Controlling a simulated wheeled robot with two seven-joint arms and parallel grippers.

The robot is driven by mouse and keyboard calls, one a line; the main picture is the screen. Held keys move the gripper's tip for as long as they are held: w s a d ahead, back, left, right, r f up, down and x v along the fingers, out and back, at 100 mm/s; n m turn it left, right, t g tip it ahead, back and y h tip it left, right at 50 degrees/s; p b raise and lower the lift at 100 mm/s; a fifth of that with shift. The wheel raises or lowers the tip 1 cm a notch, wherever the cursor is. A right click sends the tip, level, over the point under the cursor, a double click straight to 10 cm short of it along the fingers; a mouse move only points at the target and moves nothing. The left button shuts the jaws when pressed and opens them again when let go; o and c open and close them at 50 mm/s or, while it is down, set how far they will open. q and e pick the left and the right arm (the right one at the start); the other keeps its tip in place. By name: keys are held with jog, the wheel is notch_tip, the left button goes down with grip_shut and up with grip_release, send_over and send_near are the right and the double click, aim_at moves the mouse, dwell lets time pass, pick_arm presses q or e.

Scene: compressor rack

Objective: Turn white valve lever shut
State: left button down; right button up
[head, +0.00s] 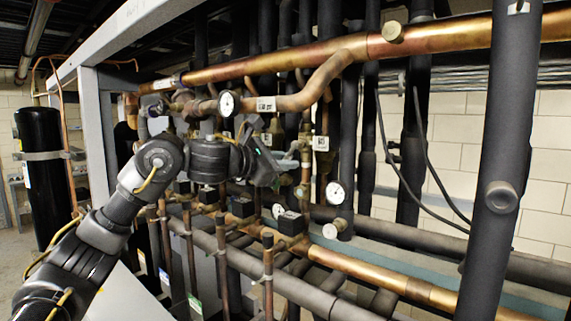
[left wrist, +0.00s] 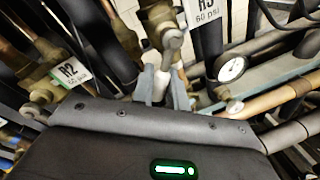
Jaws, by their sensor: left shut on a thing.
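The white valve lever (left wrist: 161,84) shows in the left wrist view as a short pale handle, with a grey joint above it beside a brass valve body (left wrist: 160,22). My left gripper (left wrist: 163,90) has one finger on each side of the lever and is shut on it. In the head view my left gripper (head: 284,163) reaches in among the pipes from the left, and its wrist hides much of the area around the lever. My right gripper is not in either view.
Dark insulated pipes (head: 498,150) and copper pipes (head: 440,38) crowd the rack. Round gauges (head: 335,192) and small black boxes (head: 291,223) sit near my gripper. Labels reading R2 (left wrist: 69,71) and R3 (left wrist: 207,8) hang by the valves. A black cylinder (head: 40,185) stands at left.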

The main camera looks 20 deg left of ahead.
pick_arm(q)
jog(key=shift+r, duration=0.1)
jog(key=c, duration=1.5)
grip_release()
jog(key=shift+w, duration=0.1)
jog(key=shift+o, duration=0.2)
jog(key=b+v, duration=0.1)
jog(key=v, duration=0.9)
jog(key=shift+s+b, duration=0.35)
jog(key=shift+b, duration=0.05)
jog(key=shift+a, duration=0.1)
